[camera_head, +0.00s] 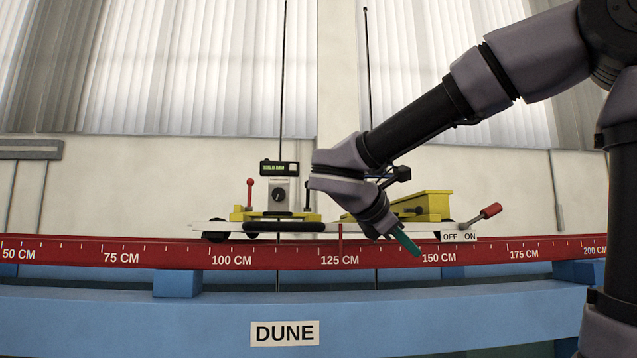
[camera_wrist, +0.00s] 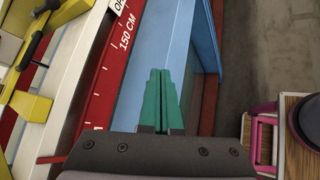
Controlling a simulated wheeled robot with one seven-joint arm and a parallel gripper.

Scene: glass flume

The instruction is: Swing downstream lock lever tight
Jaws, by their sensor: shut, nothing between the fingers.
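My gripper (camera_head: 406,243) is shut and empty, its teal fingers pointing down in front of the red scale rail, left of the 150 CM mark. The shut fingers also show in the wrist view (camera_wrist: 162,98), over the blue beam. A red-handled lever (camera_head: 489,212) leans up to the right beside an OFF/ON label, right of my gripper and apart from it. A red-knobbed lever (camera_head: 250,190) stands upright at the carriage's left end. Neither lever is marked as downstream. My wrist hides part of the carriage's middle.
The white carriage (camera_head: 290,227) with yellow blocks (camera_head: 425,204) and a display gauge (camera_head: 279,170) sits above the red rail (camera_head: 75,251). Two thin rods rise behind. A blue beam (camera_head: 170,312) runs in front. A pink-framed stool (camera_wrist: 262,113) stands right in the wrist view.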

